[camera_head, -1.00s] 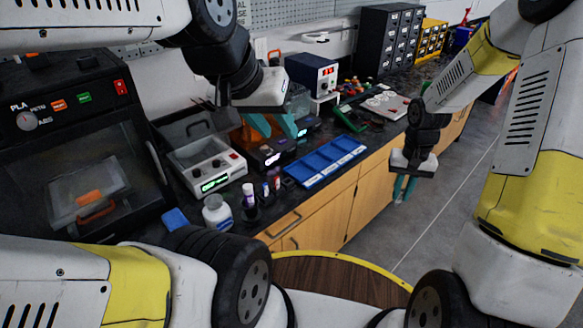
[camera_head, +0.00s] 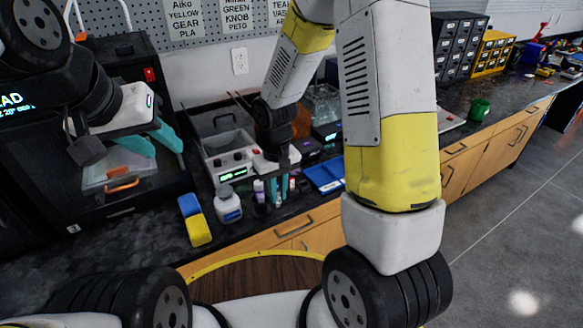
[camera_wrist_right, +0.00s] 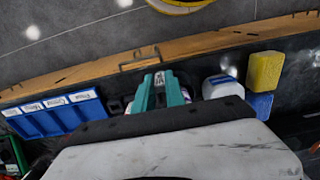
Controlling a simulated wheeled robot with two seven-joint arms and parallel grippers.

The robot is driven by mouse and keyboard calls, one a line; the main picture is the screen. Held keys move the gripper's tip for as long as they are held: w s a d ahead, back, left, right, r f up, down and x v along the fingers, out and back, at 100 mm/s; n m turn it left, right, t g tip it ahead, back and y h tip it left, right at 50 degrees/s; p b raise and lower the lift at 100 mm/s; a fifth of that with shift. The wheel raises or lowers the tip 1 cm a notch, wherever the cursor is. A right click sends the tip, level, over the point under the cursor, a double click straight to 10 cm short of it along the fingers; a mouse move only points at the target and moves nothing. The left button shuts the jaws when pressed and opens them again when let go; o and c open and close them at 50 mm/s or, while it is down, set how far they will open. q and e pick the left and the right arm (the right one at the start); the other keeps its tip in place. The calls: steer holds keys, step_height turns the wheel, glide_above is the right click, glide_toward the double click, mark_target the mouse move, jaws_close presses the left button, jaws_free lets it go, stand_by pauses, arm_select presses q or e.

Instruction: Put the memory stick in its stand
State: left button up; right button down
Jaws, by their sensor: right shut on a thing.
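My right gripper (camera_head: 278,188) is at the counter's front, among small capped bottles. In the right wrist view its teal fingers (camera_wrist_right: 159,90) are shut on a small pale thing with dark marks (camera_wrist_right: 160,78), which I take for the memory stick. The fingers hide most of it. My left gripper (camera_head: 152,141) is open and empty, its teal fingers apart in front of the black printer. I cannot make out the memory stick's stand.
A white bottle (camera_head: 228,206) and a blue-and-yellow sponge (camera_head: 195,221) stand left of my right gripper. A purple-capped bottle (camera_head: 259,190) is close beside it. A blue compartment tray (camera_head: 324,174) lies to its right; the white device (camera_head: 229,160) is behind.

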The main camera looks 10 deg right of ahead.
steer(key=w+d, duration=0.3)
steer(key=w, duration=0.1)
steer(key=w+d+f, duration=0.1)
steer(key=w+d, duration=0.2)
steer(key=w, duration=0.1)
steer(key=w+d, duration=0.4)
steer(key=shift+f, duration=0.25)
steer(key=shift+s+a+f, duration=0.1)
steer(key=shift+f, duration=1.65)
steer(key=shift+f, duration=0.15)
steer(key=c, duration=1.4)
jaws_free()
